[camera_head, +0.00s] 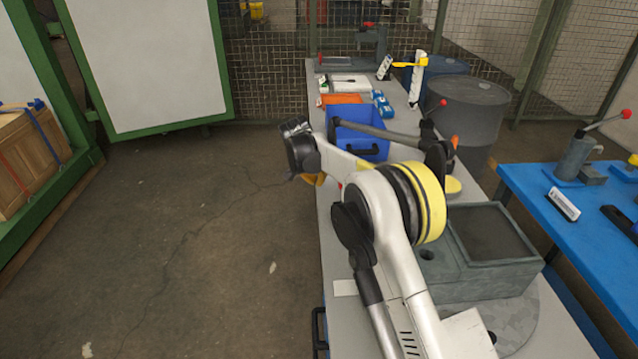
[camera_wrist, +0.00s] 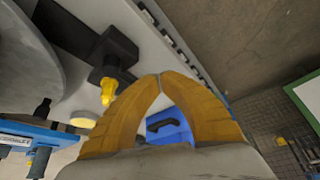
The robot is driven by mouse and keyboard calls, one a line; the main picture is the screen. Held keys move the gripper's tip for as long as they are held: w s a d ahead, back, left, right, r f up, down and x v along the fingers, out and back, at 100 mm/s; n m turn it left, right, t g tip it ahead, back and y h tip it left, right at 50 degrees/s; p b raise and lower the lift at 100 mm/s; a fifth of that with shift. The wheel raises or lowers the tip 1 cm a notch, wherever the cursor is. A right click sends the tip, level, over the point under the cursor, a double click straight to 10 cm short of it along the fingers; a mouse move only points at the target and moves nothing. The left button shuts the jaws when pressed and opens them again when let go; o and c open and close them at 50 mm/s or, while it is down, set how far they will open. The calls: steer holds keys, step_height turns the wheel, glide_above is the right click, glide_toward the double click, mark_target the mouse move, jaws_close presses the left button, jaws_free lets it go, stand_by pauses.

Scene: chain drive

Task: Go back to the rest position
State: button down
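My gripper (camera_head: 314,180) hangs at the left edge of the grey workbench (camera_head: 408,110) in the head view, its orange fingers partly hidden behind my wrist. In the wrist view my gripper (camera_wrist: 160,76) shows two orange fingers with their tips together and nothing visible between them. My arm reaches up from the bottom of the head view, bends at a yellow-ringed joint and points left.
A blue bin (camera_head: 372,136) stands on the bench beyond my gripper. A grey block-shaped fixture (camera_head: 470,283) stands at the near right. A blue table (camera_head: 540,205) is at right, with dark barrels (camera_head: 468,108) behind the bench. Open floor lies left.

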steer(key=shift+a, duration=0.1)
steer(key=s+d+r, duration=0.6)
steer(key=d+r, duration=0.3)
steer(key=r, duration=0.3)
steer(key=s+d+r+n+t+y, duration=0.1)
steer(key=s+d+r, duration=0.3)
steer(key=s, duration=0.3)
steer(key=s+d+r+n, duration=0.1)
steer(key=s+d+r, duration=0.4)
steer(key=s, duration=0.2)
steer(key=s+d+f, duration=0.2)
steer(key=s, duration=0.7)
steer(key=s+d+f+n+t, duration=0.1)
steer(key=s+d+f, duration=0.1)
steer(key=s, duration=0.7)
steer(key=s+d+f+n+b, duration=0.1)
steer(key=s+d, duration=0.3)
steer(key=s, duration=0.5)
steer(key=shift+d+f+y, duration=0.2)
steer(key=shift+f+y, duration=0.2)
steer(key=shift+f, duration=0.5)
